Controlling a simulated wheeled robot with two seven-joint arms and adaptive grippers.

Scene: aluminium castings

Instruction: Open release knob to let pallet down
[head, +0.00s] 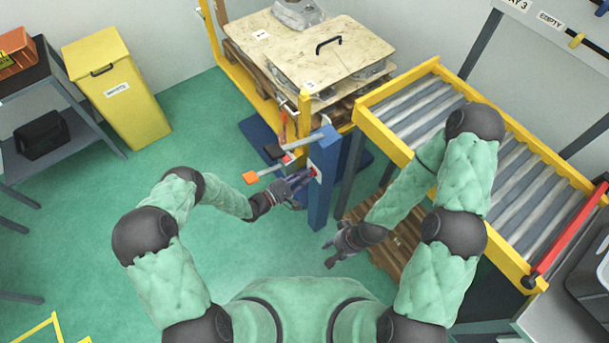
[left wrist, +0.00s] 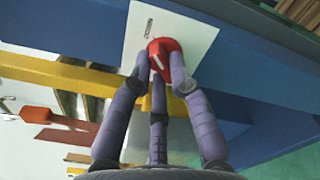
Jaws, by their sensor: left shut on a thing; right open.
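The release knob (left wrist: 163,57) is red with a white mark, on a white plate (left wrist: 192,32) in the left wrist view. The plate is fixed to a blue post (head: 322,185). My left gripper (head: 311,174) is shut on the knob, its fingers around it, and largely hides it in the head view. The pallet (head: 345,108) stands behind the post inside a yellow frame, carrying a plywood board (head: 285,50) with a black handle and grey castings. My right gripper (head: 330,252) is open and empty, below and right of the post.
A roller conveyor (head: 411,105) with a yellow frame lies to the right. An orange-tipped lever (head: 250,178) sticks out left of the post. A wooden pallet (head: 392,258) lies under the conveyor. A yellow bin (head: 118,90) stands at the left. The green floor between is clear.

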